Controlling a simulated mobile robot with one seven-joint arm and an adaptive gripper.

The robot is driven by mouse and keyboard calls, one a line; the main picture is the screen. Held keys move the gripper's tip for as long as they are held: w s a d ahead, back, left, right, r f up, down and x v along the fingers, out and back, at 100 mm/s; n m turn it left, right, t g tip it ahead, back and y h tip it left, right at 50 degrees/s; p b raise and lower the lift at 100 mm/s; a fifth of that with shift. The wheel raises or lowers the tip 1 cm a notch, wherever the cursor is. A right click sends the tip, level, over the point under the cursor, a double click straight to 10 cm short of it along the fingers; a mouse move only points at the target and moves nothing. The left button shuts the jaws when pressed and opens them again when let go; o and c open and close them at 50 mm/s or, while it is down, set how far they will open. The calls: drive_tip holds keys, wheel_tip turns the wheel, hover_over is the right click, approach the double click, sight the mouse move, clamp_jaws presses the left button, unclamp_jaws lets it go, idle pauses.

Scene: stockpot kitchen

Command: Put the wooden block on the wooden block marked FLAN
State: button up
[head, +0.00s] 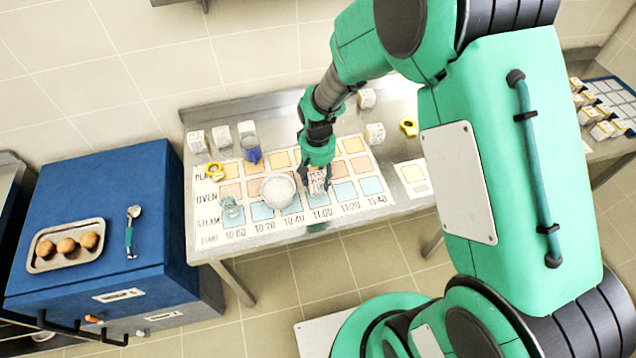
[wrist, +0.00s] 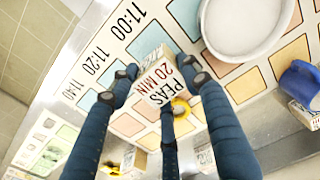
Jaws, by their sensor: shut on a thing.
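My gripper (head: 317,178) is at the front middle of the printed mat (head: 290,227), near the 11:00 column. It is shut on a white-and-wood block (head: 317,186). In the wrist view this block (wrist: 160,84) reads "PEAS 20 MIN" and sits between the fingers of my gripper (wrist: 161,70). Whether the block touches the mat I cannot tell. Other lettered blocks stand on the steel table: several at the back left, among them one at the end (head: 197,140), one at the back (head: 366,98) and one at the right (head: 375,133). I cannot read FLAN on any block.
A white bowl (head: 277,190) stands just left of my gripper. A blue mug (head: 250,150), yellow tape rolls (head: 215,171) (head: 409,127) and a glass item (head: 232,209) are on the table. More blocks (head: 601,131) are on the right counter. A blue cabinet (head: 100,185) stands left.

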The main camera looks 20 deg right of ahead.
sight(318, 183)
drive_tip(key=shift+s+f, duration=0.1)
drive_tip(key=shift+f, duration=1.3)
drive_tip(key=shift+f, duration=0.15)
drive_tip(key=o, duration=1.2)
wheel_tip(318, 183, up, 12)
drive_tip(key=shift+r+p, duration=0.15)
drive_tip(key=shift+p, duration=0.45)
